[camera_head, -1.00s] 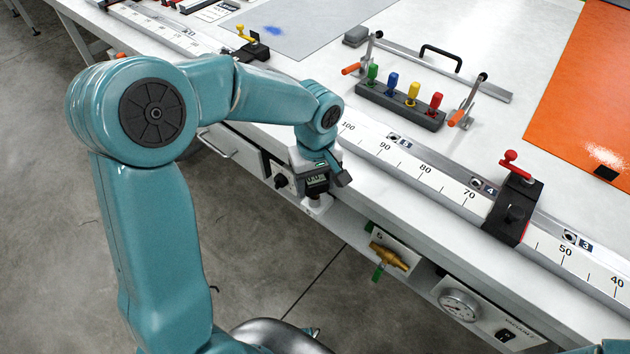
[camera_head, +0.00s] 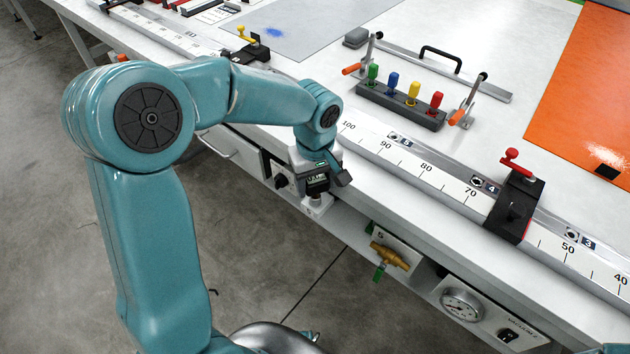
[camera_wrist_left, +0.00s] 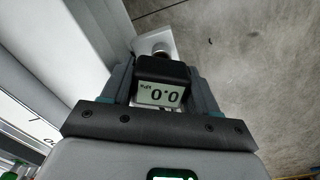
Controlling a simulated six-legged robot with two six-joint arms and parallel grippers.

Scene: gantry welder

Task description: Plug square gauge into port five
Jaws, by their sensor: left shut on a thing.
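My left gripper (camera_head: 322,174) is shut on a square gauge (camera_head: 316,184) just off the front edge of the bench. In the left wrist view the dark gauge (camera_wrist_left: 161,94) sits between the fingers, its display reading 0.0. A white block (camera_head: 317,205) shows right below the gauge; in the wrist view a pale plate with a round metal part (camera_wrist_left: 160,48) lies past it. Whether gauge and fitting touch is hidden. A small label 5 (camera_head: 406,143) is on the ruler rail. My right gripper is not in view.
A brass valve (camera_head: 389,256) and a round dial (camera_head: 461,304) are on the bench front, right of the gripper. A black carriage with a red knob (camera_head: 514,206) sits on the ruler rail (camera_head: 430,170). A dark block with coloured plugs (camera_head: 400,108) stands behind.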

